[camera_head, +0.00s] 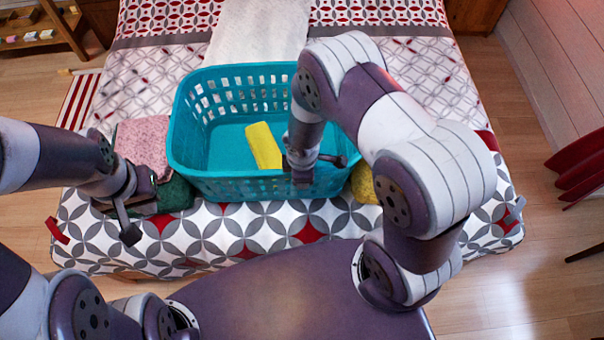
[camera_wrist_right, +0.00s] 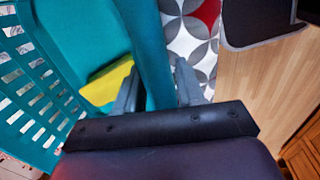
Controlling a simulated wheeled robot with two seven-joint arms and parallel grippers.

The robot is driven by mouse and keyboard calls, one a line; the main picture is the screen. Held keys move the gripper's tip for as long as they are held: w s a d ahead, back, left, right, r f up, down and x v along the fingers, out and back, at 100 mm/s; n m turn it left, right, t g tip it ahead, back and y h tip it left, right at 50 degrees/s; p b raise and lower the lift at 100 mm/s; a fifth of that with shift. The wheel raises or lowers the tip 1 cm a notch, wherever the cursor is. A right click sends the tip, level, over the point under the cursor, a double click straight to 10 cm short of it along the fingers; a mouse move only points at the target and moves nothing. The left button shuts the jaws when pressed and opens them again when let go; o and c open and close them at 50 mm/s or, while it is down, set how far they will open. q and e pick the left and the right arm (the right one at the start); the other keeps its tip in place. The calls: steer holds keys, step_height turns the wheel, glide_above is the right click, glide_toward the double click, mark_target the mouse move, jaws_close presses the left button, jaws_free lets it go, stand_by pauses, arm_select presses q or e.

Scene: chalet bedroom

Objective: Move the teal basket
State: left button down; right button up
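The teal basket (camera_head: 225,182) stands upright on the near part of the bed, with slotted walls and a yellow item (camera_head: 263,146) inside. My right gripper (camera_head: 303,178) points down at the basket's near wall, right of its middle. In the right wrist view, its two fingers (camera_wrist_right: 158,92) stand apart on either side of the teal wall (camera_wrist_right: 150,55), with a gap beside one finger. My left gripper (camera_head: 128,215) is left of the basket's near-left corner, apart from it. Its finger opening is unclear.
A pink cloth (camera_head: 142,141) and a dark green item (camera_head: 175,194) lie left of the basket. A yellow item (camera_head: 364,184) lies against its right side, partly behind my right arm. The patterned bed (camera_head: 215,225) has free room in front. A wooden shelf (camera_head: 45,30) stands far left.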

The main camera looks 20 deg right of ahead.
jaws_close()
stand_by(1.5)
